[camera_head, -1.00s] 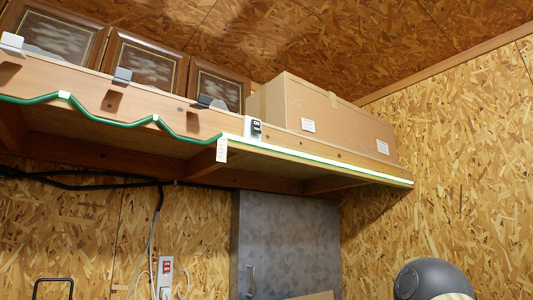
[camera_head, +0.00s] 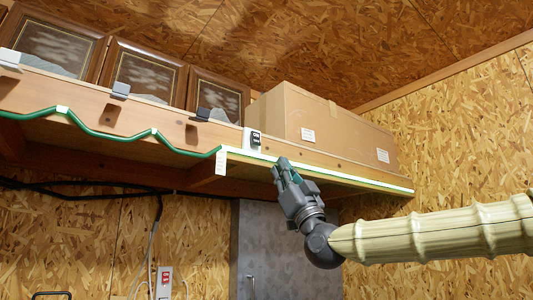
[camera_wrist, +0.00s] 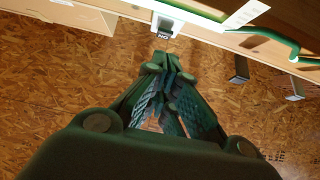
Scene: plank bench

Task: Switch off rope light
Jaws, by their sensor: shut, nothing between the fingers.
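The rope light (camera_head: 100,137) is a green cord that hangs in waves along the shelf edge at left. Its straight part (camera_head: 345,180) glows white-green under the shelf's front edge. A small black-and-white switch (camera_head: 254,138) marked ON sits on the shelf's front board, left of the cardboard box. In the wrist view the switch (camera_wrist: 164,28) appears upside down just beyond the fingertips. My gripper (camera_head: 283,164) is shut and empty, pointing up, just below and right of the switch in the head view. In the wrist view my gripper's tips (camera_wrist: 166,58) look apart from the switch.
The wooden shelf (camera_head: 215,130) carries a cardboard box (camera_head: 320,125) and framed panels (camera_head: 148,80). Dark clips (camera_head: 203,113) stick out along it. A paper tag (camera_head: 220,163) hangs by the rope. A wall outlet with a red switch (camera_head: 164,278) and a grey cabinet (camera_head: 265,245) are below.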

